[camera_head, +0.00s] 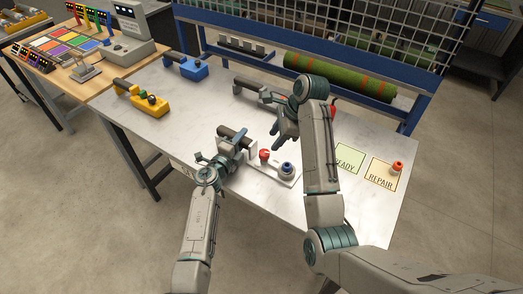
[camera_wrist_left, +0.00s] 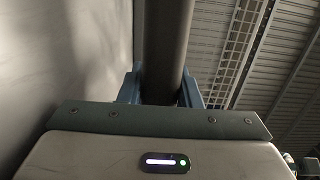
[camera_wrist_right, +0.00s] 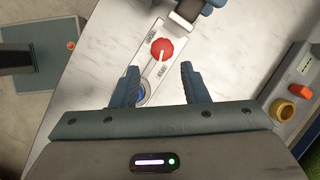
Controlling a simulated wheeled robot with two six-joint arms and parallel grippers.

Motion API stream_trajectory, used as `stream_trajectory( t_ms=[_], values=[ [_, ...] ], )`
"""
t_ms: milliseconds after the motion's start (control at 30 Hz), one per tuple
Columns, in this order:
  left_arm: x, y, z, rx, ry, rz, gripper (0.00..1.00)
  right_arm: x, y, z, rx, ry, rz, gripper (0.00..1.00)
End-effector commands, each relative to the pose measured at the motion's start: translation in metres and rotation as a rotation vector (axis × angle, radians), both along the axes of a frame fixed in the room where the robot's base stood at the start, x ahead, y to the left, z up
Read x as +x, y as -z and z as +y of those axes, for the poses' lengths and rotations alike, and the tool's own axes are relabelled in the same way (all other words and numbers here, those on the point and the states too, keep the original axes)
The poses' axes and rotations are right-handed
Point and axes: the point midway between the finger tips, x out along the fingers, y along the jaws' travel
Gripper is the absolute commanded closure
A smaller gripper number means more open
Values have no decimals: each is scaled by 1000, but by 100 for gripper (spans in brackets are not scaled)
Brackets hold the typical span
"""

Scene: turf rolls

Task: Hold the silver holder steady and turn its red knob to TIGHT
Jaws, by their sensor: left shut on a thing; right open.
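The silver holder (camera_head: 283,178) lies on the light tabletop, a pale plate with a dark round handle (camera_head: 234,133). My left gripper (camera_head: 238,141) is shut on that handle, which runs between its fingers in the left wrist view (camera_wrist_left: 167,50). The red knob (camera_head: 264,154) stands on the plate beside a blue-ringed knob (camera_head: 287,168). My right gripper (camera_wrist_right: 160,85) is open and empty, above the plate and apart from the red knob.
Yellow (camera_head: 150,103) and blue (camera_head: 193,68) handled tools lie at the back left. Another silver tool (camera_head: 265,94) lies behind my right gripper. READY (camera_head: 348,158) and REPAIR (camera_head: 380,176) mats lie at right. A green roll (camera_head: 340,77) rests on the rear rack.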

Motion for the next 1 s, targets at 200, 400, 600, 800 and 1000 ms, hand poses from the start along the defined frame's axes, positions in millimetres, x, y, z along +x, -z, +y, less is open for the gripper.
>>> stream_trajectory(
  t_ms=[200,400,600,800,1000],
  values=[
    [0,1,0,1,0,1,100,5,14,-2,47,-422,-134,59],
    [0,1,0,1,0,2,100,8,24,-5,110,-787,-292,59],
    [0,1,0,1,0,2,100,10,33,-10,182,-1124,-486,59],
    [0,1,0,1,0,2,100,12,39,-17,250,-1425,-719,59],
    [0,1,0,1,0,2,100,15,43,-26,298,-1687,-995,59]
  ],
)
